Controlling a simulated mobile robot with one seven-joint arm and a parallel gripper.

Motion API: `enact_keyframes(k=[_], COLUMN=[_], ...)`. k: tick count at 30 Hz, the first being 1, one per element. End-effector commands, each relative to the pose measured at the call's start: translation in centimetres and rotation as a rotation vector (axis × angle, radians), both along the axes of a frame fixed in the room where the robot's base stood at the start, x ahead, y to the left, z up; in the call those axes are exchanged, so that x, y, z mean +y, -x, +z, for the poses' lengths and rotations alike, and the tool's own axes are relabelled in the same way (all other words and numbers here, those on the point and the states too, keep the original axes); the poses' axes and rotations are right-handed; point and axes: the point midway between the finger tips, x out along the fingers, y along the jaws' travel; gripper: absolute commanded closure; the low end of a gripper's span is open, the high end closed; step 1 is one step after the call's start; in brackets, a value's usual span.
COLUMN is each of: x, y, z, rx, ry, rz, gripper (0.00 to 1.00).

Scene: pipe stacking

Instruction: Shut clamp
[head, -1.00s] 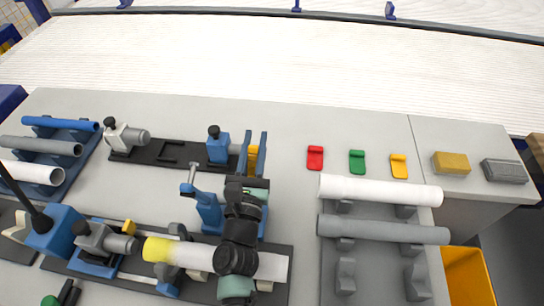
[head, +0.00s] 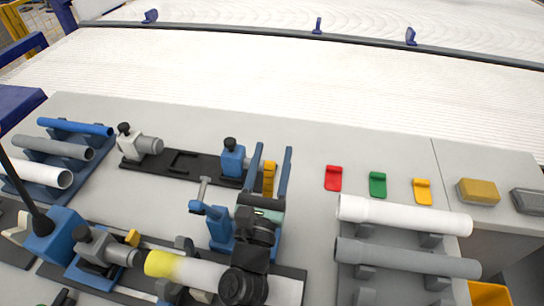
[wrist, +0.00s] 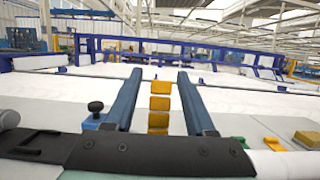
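A blue clamp with a grey lever (head: 212,222) stands on the bench left of my gripper, its lever tilted up. Whether its jaw is open or shut cannot be told. A white pipe with a yellow end (head: 185,270) lies in the front fixture, partly hidden under my arm. My gripper (head: 273,148) is open, its two long blue-grey fingers apart and pointing toward the back of the bench. In the wrist view the fingers (wrist: 160,76) are spread with yellow blocks (wrist: 159,103) showing between them. I see no grip on anything.
A black fixture with a blue knobbed holder (head: 232,158) lies left of my fingers. Red (head: 333,178), green (head: 377,184) and yellow (head: 422,191) clips lie to the right. A rack (head: 362,292) carries a white pipe (head: 403,215) and a grey pipe (head: 405,258). Bench between is clear.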

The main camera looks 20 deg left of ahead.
Motion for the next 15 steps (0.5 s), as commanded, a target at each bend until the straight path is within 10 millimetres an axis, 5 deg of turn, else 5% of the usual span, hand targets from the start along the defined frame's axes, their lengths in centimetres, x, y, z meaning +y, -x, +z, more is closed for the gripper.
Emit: enact_keyframes(k=[8, 15], x=[-0.1, -0.7], y=[0.5, 3.6], z=[-0.4, -1.5], rx=[0.002, 0.004], ry=[0.000, 0.001], rz=[0.000, 0.001], gripper=[0.45, 0.45])
